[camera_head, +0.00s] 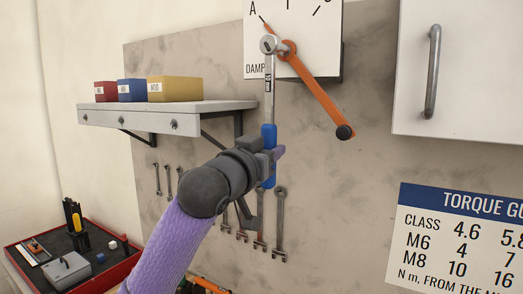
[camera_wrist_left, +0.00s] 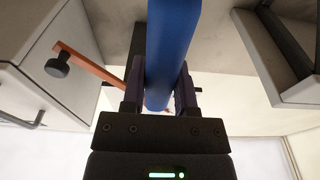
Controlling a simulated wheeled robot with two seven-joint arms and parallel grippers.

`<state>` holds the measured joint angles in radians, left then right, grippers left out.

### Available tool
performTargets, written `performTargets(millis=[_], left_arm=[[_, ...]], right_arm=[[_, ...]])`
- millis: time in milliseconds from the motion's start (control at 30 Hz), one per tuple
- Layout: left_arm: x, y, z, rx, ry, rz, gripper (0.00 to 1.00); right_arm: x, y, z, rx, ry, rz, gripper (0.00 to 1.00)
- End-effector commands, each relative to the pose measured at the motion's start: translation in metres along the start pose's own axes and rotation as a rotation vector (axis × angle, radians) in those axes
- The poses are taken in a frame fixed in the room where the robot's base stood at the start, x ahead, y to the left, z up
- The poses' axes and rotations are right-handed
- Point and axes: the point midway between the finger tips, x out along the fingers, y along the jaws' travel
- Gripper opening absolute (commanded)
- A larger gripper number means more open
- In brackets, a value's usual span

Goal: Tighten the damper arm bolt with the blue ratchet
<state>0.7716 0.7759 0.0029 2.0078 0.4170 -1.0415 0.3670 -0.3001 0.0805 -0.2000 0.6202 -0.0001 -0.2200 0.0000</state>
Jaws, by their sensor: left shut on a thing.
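The blue ratchet (camera_head: 268,100) stands upright in front of the wall, its metal head at the hub of the orange damper arm (camera_head: 315,92). The head overlaps the pivot in the head view; whether it is seated on the bolt I cannot tell, and the bolt is hidden. My left gripper (camera_head: 270,155) is shut on the blue handle, which also fills the middle of the left wrist view (camera_wrist_left: 172,50). The damper arm slants down right to a black knob (camera_head: 344,132), away from A on the white dial plate (camera_head: 325,25). My right gripper is out of view.
A shelf (camera_head: 190,113) with red, blue and yellow boxes is left of the ratchet. Several wrenches (camera_head: 280,220) hang below. A white cabinet (camera_head: 470,70) with a handle and a torque chart (camera_head: 460,235) are right. A red tool tray (camera_head: 75,262) is lower left.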

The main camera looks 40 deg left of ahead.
Motion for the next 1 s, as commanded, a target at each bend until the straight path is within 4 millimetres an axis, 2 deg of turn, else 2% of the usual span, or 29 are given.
performTargets(millis=[267,700,1000], left_arm=[[-0.002,0.002,0.000,-0.003,0.002,0.003,0.00],[-0.030,0.002,-0.003,-0.003,0.001,0.004,0.00],[-0.034,0.002,-0.004,-0.004,0.000,0.004,0.00]], right_arm=[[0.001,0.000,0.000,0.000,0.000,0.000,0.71],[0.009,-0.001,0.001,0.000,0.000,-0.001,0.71],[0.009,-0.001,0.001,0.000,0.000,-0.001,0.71]])
